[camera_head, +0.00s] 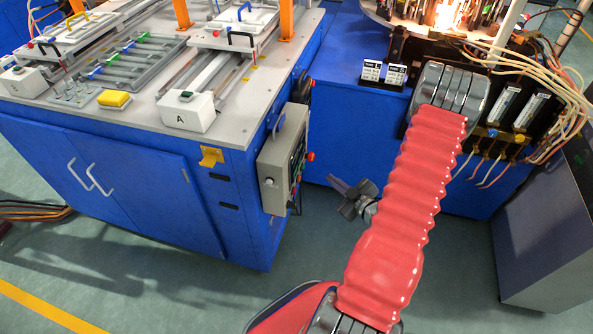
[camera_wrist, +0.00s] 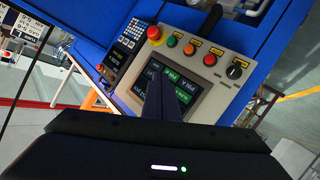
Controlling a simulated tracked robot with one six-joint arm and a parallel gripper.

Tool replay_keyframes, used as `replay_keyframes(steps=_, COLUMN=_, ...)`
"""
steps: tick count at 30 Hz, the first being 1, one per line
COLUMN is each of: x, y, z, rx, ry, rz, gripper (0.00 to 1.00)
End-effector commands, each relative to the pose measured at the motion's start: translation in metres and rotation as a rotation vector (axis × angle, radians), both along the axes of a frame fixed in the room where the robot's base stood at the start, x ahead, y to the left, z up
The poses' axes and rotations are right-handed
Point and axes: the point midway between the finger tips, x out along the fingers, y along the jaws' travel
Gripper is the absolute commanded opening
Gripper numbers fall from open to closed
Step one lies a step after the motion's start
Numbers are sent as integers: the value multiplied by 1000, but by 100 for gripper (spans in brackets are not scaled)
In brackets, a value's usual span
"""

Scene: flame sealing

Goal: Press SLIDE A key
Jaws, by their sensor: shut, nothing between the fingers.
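A grey control panel (camera_wrist: 200,65) fills the upper middle of the wrist view, with a dark screen (camera_wrist: 205,92) showing green and dark fields. Their lettering is too small to read, so I cannot tell which is the SLIDE A key. In the head view the panel (camera_head: 270,172) hangs on the blue cabinet's right side, seen edge-on. My gripper (camera_wrist: 166,84) is shut and empty, in front of the screen and hiding part of it; I cannot tell whether it touches. In the head view my gripper (camera_head: 337,185) points left towards the panel, apart from it.
A white box (camera_head: 187,112) marked A, with a green button, stands on the blue cabinet's (camera_head: 110,175) top. Floor is open in front.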

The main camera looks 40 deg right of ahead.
Motion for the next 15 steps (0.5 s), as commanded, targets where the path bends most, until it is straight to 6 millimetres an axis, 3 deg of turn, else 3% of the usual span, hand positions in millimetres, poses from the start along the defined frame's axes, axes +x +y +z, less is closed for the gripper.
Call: replay_keyframes(steps=15, x=26, y=21, z=0, rx=1, ry=0, rz=3, gripper=0)
